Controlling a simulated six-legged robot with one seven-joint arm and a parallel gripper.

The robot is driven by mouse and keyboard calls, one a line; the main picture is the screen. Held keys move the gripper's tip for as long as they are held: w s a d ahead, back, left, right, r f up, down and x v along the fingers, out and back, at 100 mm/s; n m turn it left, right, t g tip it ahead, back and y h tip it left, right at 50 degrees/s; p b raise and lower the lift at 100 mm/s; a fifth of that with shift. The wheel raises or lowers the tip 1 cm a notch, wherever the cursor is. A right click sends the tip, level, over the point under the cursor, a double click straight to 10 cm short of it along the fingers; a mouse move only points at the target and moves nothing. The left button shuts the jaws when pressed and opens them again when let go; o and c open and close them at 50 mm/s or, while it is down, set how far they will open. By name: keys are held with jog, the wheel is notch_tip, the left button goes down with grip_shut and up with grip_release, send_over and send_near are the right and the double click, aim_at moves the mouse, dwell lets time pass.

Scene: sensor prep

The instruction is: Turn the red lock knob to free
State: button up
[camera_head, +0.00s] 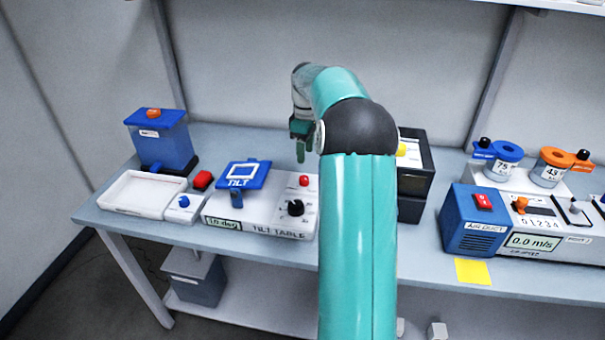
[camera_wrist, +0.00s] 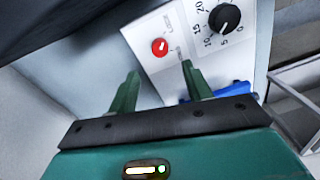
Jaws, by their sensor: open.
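The red lock knob (camera_head: 304,180) sits on the white top of the tilt table box (camera_head: 258,224), behind a black dial (camera_head: 295,208). In the wrist view the red knob (camera_wrist: 159,47) lies beyond my fingertips, with a pale mark on its face and a partly readable label beside it. The black dial (camera_wrist: 224,17) with its number scale is to its upper right. My gripper (camera_wrist: 159,70) is open and empty, its two green fingers apart and short of the knob in the picture. In the head view my gripper (camera_head: 301,154) points down above the back of the box.
A blue TILT plate (camera_head: 243,174) stands on the left of the box. A red button (camera_head: 202,180), a white tray (camera_head: 143,192) and a blue tank (camera_head: 160,142) are further left. A black box (camera_head: 414,165) is behind my arm at right, near a blue air duct unit (camera_head: 472,222).

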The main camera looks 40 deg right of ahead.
aim_at(304, 178)
notch_tip(304, 178, down, 9)
jog(key=shift+a+f, duration=0.1)
jog(key=shift+a, duration=0.05)
jog(key=c, duration=1)
